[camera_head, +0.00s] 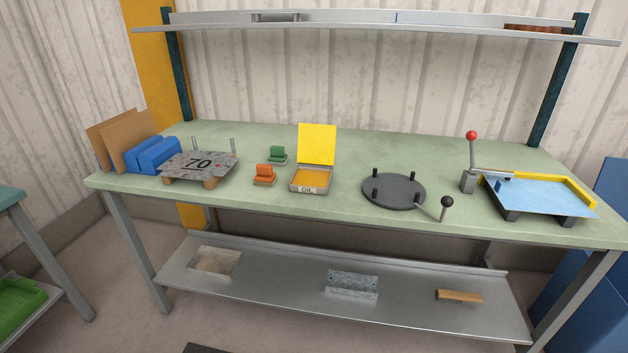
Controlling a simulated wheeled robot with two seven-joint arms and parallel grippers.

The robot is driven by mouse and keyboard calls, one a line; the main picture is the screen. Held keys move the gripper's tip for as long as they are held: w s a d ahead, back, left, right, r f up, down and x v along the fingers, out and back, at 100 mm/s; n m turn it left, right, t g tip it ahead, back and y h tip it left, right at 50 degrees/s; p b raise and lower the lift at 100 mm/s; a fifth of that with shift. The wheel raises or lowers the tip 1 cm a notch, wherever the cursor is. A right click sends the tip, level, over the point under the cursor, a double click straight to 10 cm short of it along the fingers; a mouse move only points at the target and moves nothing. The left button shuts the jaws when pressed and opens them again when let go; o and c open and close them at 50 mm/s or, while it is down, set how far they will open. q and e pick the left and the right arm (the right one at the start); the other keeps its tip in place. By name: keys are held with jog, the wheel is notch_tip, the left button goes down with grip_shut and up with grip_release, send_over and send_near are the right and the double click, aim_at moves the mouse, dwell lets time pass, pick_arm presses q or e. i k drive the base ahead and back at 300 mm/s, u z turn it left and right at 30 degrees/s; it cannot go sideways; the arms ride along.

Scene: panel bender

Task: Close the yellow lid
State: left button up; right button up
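The yellow lid (317,144) stands open and roughly upright at the back edge of a small metal box (310,186). The box sits near the middle of the green bench top, and its front carries a label that seems to read "OIL". The inside of the box looks yellow-orange. Neither of my grippers shows in the head view.
Orange (265,174) and green (277,155) small blocks stand left of the box. A dark round plate with pegs and a black-knobbed lever (393,190) is to its right. A red-knobbed lever (471,160) stands further right. A shelf (380,28) spans above the green bench (230,210).

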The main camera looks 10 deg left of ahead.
aim_at(316, 143)
jog(key=z, duration=3)
jog(key=k, duration=1.5)
jog(key=u, duration=1.75)
